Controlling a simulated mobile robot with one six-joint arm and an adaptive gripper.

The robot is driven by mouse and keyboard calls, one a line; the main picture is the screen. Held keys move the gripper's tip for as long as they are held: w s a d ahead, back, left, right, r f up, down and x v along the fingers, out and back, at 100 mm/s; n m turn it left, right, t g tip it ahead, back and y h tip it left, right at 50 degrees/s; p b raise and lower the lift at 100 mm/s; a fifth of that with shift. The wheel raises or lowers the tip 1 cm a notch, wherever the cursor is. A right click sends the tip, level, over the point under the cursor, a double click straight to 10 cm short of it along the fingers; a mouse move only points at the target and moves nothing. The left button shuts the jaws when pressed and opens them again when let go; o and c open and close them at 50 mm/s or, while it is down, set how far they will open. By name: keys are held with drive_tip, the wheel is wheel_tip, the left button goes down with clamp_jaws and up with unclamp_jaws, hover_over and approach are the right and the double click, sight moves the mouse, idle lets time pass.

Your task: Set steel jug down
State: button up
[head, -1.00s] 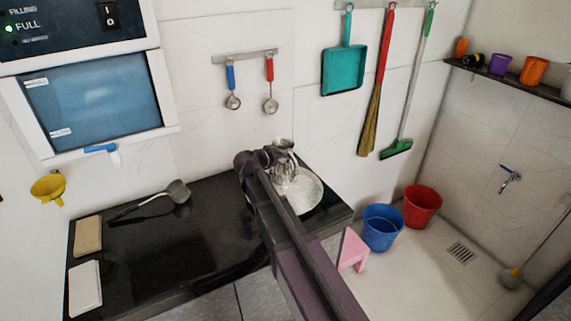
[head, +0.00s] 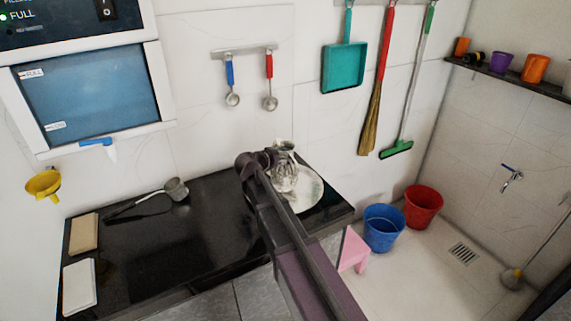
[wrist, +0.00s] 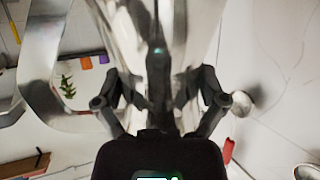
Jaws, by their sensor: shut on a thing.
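The steel jug (head: 283,178) is shiny and upright, partly hidden behind my gripper in the head view. My gripper (head: 264,160) is shut on it. In the wrist view the jug's bright curved body (wrist: 190,30) fills the top middle, between the dark fingers, and a broad metal handle curves at the left. The jug is at the right end of the black counter (head: 215,235), in front of or over a round pale plate (head: 308,195). Its base is hidden, so I cannot tell whether it touches a surface.
A long-handled ladle (head: 175,189) lies on the counter's left half, with a tan block (head: 84,233) and a white block (head: 79,287) nearby. Blue (head: 383,230) and red (head: 422,205) buckets and a pink stool (head: 352,250) stand on the floor to the right. The counter's middle is clear.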

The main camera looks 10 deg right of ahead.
drive_tip(key=shift+f, duration=0.5)
drive_tip(key=o, duration=1)
drive_tip(key=shift+r, duration=0.2)
drive_tip(key=shift+s+a+r, duration=0.1)
drive_tip(key=shift+s+a, duration=0.1)
drive_tip(key=shift+s, duration=0.05)
drive_tip(key=p+v, duration=0.4)
drive_tip(key=v, duration=0.7)
drive_tip(key=shift+s+a, duration=0.1)
drive_tip(key=shift+a, duration=0.1)
